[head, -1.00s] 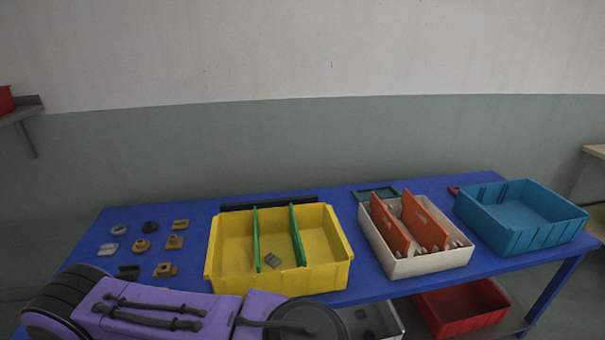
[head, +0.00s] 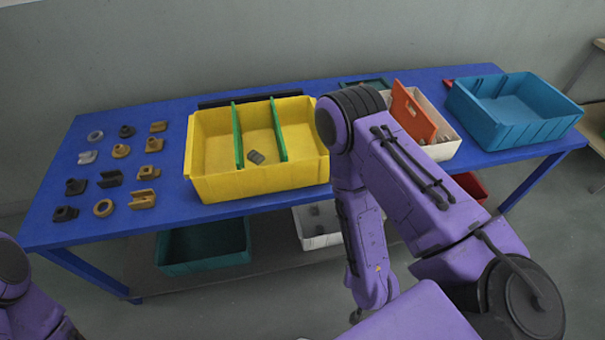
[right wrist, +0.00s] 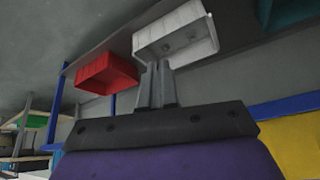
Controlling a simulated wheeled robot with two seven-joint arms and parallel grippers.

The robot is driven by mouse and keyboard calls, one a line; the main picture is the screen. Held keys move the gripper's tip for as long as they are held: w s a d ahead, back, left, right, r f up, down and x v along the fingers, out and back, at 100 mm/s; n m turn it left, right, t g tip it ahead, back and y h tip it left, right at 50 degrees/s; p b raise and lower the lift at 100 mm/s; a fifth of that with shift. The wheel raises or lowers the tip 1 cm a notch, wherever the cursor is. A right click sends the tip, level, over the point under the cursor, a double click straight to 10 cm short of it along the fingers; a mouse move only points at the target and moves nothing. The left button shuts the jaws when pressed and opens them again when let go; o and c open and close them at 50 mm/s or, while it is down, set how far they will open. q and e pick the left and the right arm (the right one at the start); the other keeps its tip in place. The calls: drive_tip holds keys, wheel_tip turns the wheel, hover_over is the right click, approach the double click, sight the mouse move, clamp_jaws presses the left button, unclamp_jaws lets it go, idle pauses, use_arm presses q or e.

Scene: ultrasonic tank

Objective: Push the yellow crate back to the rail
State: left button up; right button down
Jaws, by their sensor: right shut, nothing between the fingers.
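The yellow crate (head: 262,181) stands on the blue table in the head view. It has two green dividers (head: 237,135) and a small grey part (head: 256,157) between them. The black rail (head: 222,101) lies behind the crate; the crate's back rim covers part of it, so I cannot tell the gap at table level. My right gripper (right wrist: 156,85) is shut and empty in the right wrist view, apart from the yellow crate, whose side shows at lower right (right wrist: 292,145). My right arm hangs in front of the table edge in the head view. My left gripper is out of view.
Several small parts (head: 121,151) lie left of the crate. More bins, one dark green (head: 205,248), sit on the lower shelf.

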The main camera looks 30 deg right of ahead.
drive_tip(key=w+a+f+m+t+b, duration=0.2)
drive_tip(key=w+a+t+b, duration=0.15)
drive_tip(key=w, duration=0.35)
drive_tip(key=m+t+h+b, duration=0.2)
drive_tip(key=m+t+b, duration=0.9)
drive_tip(key=b, duration=0.5)
approach(270, 181)
drive_tip(key=shift+m+g, duration=0.4)
drive_tip(key=shift+g, duration=0.35)
drive_tip(key=w, duration=0.1)
drive_tip(key=w+d+r+p, duration=0.1)
drive_tip(key=w, duration=0.3)
drive_tip(key=shift+w+d+r, duration=0.1)
drive_tip(key=shift+d+r, duration=0.1)
drive_tip(key=shift+r, duration=0.1)
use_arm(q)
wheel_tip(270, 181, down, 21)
use_arm(e)
drive_tip(key=shift+x, duration=0.75)
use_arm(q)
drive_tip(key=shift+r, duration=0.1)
